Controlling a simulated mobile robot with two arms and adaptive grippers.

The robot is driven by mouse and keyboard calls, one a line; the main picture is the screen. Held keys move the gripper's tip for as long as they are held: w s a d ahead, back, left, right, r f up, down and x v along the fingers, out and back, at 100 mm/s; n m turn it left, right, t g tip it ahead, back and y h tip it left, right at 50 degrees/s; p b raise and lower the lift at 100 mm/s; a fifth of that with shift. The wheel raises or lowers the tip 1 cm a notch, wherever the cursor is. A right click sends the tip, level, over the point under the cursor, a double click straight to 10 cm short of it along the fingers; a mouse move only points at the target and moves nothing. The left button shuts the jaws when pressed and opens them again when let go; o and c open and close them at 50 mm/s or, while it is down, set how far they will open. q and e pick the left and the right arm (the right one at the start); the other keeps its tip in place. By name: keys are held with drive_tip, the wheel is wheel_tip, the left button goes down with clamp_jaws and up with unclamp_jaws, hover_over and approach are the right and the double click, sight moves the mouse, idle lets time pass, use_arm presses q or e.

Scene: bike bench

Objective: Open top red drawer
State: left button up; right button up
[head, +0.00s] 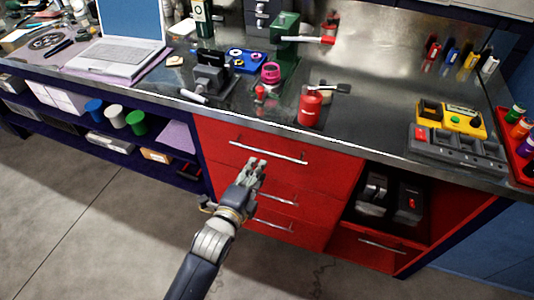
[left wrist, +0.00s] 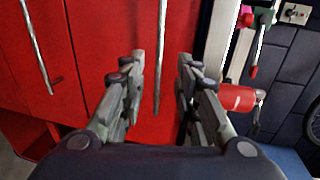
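The top red drawer (head: 312,168) is shut, just under the counter edge. Its long silver bar handle (head: 268,152) runs across its front. My left gripper (head: 256,165) is in front of the drawers, just below that handle in the head view. In the left wrist view my left gripper (left wrist: 160,70) has its fingers apart. The top drawer's handle (left wrist: 162,35) shows upright in the gap between them; I cannot tell whether they touch it. The gripper holds nothing. My right gripper is not in view.
Two lower red drawers have similar handles, the middle one (head: 272,197) partly behind my left arm. An open cubby (head: 380,215) with dark tools is right of them. The counter (head: 365,118) above carries a red can (head: 310,107). The floor in front is clear.

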sight(267, 152)
use_arm(q)
drive_tip(key=x, duration=0.9)
drive_tip(key=shift+w+d+f, duration=0.1)
drive_tip(key=shift+w, duration=0.25)
clamp_jaws()
